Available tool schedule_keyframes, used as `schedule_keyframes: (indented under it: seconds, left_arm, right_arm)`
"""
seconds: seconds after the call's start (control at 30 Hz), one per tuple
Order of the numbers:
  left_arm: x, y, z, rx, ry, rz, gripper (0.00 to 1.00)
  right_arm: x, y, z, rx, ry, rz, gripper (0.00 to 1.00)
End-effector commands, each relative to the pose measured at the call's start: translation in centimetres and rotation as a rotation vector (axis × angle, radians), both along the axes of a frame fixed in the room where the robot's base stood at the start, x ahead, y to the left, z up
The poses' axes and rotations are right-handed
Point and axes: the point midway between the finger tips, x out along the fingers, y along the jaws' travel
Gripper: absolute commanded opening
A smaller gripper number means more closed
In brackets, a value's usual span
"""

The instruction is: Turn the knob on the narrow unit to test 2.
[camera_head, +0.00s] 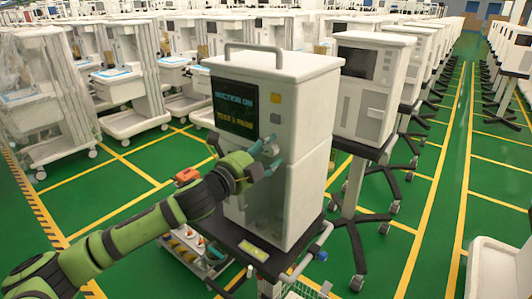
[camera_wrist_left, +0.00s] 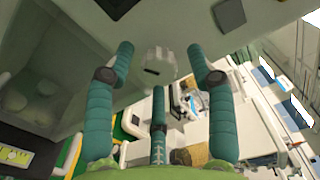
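The narrow unit (camera_head: 305,120) is a tall white box with a top handle, standing on a dark wheeled stand. Its dark screen (camera_head: 236,108) shows "SUCTION ON" and a lower line that is hard to read. The knob (camera_wrist_left: 159,67) is pale and ribbed with a dark mark; in the head view it is mostly hidden by my fingers. My left gripper (camera_head: 266,158) is at the unit's front, right of and below the screen. In the wrist view its teal fingers (camera_wrist_left: 160,52) are spread on both sides of the knob, with visible gaps. My right gripper is out of view.
A yellow square (camera_head: 275,98) and a grey square (camera_head: 275,119) sit on the unit's front above the gripper. A similar white unit (camera_head: 365,115) stands close behind at right. Other carts (camera_head: 125,80) fill the left.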

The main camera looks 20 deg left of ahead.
Motion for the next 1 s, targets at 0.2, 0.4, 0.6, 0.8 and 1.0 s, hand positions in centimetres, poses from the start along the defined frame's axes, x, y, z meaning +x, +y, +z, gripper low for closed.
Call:
schedule_keyframes:
  seconds: [0.2,0.4,0.6,0.8,1.0]
  left_arm:
    - [0.0,0.0,-0.1,-0.001,0.001,0.0,0.56]
    - [-1.4,0.6,-0.2,0.001,0.003,0.0,0.56]
    - [-5.3,2.0,-0.3,0.005,0.005,0.001,0.56]
    - [-8.9,3.1,-0.2,0.006,0.004,-0.001,0.56]
    - [-10.5,3.9,-0.2,0.001,0.003,0.002,0.56]
  right_arm:
    - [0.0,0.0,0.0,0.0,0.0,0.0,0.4]
    - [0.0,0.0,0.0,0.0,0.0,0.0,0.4]
    - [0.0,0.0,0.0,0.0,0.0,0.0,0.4]
    - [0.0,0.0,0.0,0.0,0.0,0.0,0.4]
    - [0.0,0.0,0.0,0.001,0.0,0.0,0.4]
